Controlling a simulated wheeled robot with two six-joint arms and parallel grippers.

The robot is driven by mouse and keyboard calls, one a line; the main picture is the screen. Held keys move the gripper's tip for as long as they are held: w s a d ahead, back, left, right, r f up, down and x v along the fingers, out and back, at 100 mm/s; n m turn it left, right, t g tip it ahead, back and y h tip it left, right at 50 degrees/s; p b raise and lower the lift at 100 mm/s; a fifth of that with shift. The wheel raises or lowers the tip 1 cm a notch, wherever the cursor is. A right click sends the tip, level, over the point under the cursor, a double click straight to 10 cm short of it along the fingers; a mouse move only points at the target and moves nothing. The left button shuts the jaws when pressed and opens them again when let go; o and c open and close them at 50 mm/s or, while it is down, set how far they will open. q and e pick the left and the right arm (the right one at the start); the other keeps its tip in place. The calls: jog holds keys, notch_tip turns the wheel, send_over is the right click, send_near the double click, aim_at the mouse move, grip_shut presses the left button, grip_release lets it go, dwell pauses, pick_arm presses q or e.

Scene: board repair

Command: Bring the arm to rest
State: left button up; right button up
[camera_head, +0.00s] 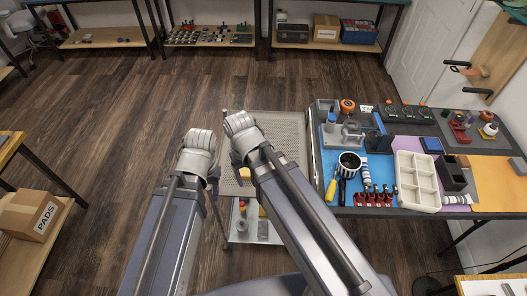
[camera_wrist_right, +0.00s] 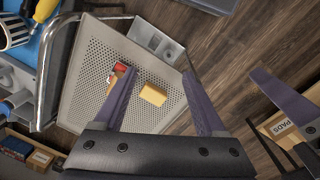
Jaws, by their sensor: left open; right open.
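My two arms reach forward from the bottom of the head view, side by side over the cart and the floor. My left gripper (camera_head: 214,184) points down below its wrist, mostly hidden by its own arm. A purple part of it also shows at the right of the right wrist view. My right gripper (camera_wrist_right: 159,74) is open, with its two purple fingers wide apart and nothing held between them. In the head view it is mostly hidden behind its wrist.
Below my right gripper is a perforated cart top (camera_wrist_right: 95,62) with a yellow block (camera_wrist_right: 153,95) and a small red item (camera_wrist_right: 120,68). A crowded workbench (camera_head: 330,203) stands to the right. A shelf with a PADS box (camera_head: 30,216) is at left. Open floor (camera_head: 110,110) lies ahead.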

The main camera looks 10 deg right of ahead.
jog(key=s, duration=0.1)
jog(key=s+a+n, duration=0.1)
jog(key=s, duration=0.1)
jog(key=shift+a+n, duration=0.25)
jog(key=shift+n, duration=0.05)
dwell(0.9)
